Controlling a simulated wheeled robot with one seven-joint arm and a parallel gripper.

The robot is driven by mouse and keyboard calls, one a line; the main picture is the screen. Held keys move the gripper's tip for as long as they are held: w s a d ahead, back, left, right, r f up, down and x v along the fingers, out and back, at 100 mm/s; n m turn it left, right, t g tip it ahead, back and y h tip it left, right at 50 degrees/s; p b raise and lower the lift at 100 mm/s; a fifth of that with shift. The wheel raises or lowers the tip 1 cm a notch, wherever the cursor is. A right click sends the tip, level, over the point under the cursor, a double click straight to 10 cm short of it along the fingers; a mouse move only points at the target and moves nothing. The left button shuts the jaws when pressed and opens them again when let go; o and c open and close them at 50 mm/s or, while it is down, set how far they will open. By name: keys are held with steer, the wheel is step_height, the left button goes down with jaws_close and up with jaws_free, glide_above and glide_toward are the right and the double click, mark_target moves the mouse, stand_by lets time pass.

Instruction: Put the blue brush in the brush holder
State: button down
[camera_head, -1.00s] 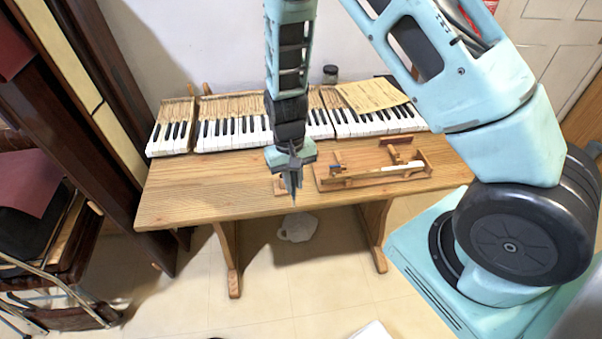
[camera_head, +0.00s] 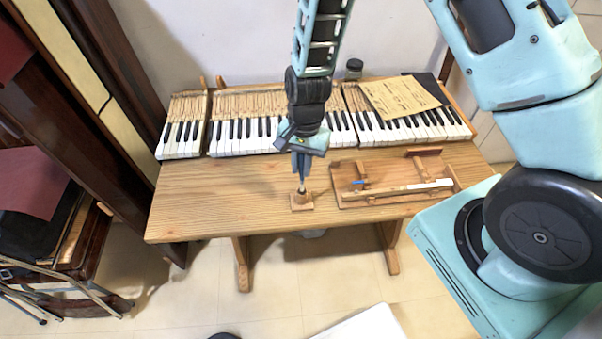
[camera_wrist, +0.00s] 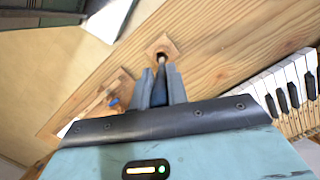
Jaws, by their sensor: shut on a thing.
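My gripper (camera_head: 300,168) is shut on the blue brush (camera_wrist: 160,90), which points down between the fingers. The brush looks dark blue with a pale lower end, and its upper part is hidden by the fingers. The brush holder (camera_head: 306,207) is a small square wooden block with a round hole, near the table's front edge. It also shows in the wrist view (camera_wrist: 172,46) just beyond the fingertips. The brush's lower end is at the hole; I cannot tell whether it is inside or just above.
A wooden tray (camera_head: 390,201) with raised pieces, a pale stick and a small blue item (camera_head: 358,182) stands right of the holder. Piano keys (camera_head: 238,137) line the back, with sheet paper (camera_head: 398,97) on top. The table's left part is clear.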

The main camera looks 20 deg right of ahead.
mark_target(301, 178)
steer(key=shift+f+p, duration=0.45)
steer(key=shift+f, duration=1.6)
steer(key=shift+f, duration=0.2)
steer(key=c, duration=1.4)
jaws_free()
steer(key=shift+r, duration=0.15)
